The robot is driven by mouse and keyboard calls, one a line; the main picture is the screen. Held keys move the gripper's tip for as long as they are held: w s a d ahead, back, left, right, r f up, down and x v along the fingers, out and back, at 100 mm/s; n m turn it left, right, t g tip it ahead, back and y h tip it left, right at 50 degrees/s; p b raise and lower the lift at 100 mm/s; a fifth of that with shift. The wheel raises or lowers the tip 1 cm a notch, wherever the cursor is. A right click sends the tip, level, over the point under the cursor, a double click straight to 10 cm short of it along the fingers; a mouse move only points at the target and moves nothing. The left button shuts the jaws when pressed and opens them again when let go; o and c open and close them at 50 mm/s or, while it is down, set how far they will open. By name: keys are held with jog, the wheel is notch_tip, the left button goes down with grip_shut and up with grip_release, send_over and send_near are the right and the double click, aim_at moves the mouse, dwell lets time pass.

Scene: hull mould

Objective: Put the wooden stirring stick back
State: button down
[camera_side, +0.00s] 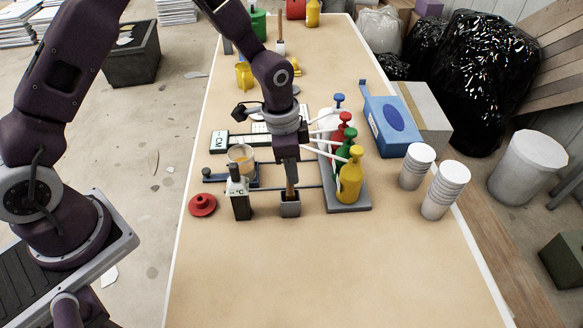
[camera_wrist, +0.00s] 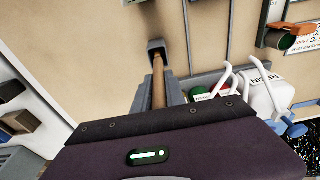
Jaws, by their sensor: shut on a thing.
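The wooden stirring stick (camera_side: 290,180) is upright in my gripper (camera_side: 289,168), which is shut on its upper part. A small grey square holder (camera_side: 290,209) stands on the table directly below. The stick's lower end meets the holder's open top in the side view, and its tip looks to be inside. In the wrist view the stick (camera_wrist: 158,88) runs to the mouth of the holder (camera_wrist: 156,45). How deep the tip sits is hidden.
A grey tray of pump bottles (camera_side: 350,180) stands close right of my gripper. A black thermometer-like device (camera_side: 240,203), a cup of amber liquid (camera_side: 242,154) and a red disc (camera_side: 203,205) are left. Stacked white cups (camera_side: 440,190) stand farther right. The table's front is clear.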

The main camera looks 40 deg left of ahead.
jog(key=shift+f, duration=0.1)
jog(key=c, duration=1.4)
grip_release()
jog(key=shift+o, duration=0.2)
notch_tip(320, 180, up, 12)
jog(key=s+a, duration=0.1)
jog(key=s+a+r+n+t+y, duration=0.1)
jog(key=s+a+r+n+t, duration=0.15)
jog(key=s+r, duration=0.5)
jog(key=s+a+r+n+t, duration=0.1)
jog(key=s+a+r+n, duration=0.1)
jog(key=s, duration=0.6)
jog(key=s+a+r+n+t, duration=0.1)
jog(key=s+r+n, duration=0.3)
jog(key=s, duration=0.4)
jog(key=shift+a, duration=0.75)
jog(key=shift+n, duration=0.25)
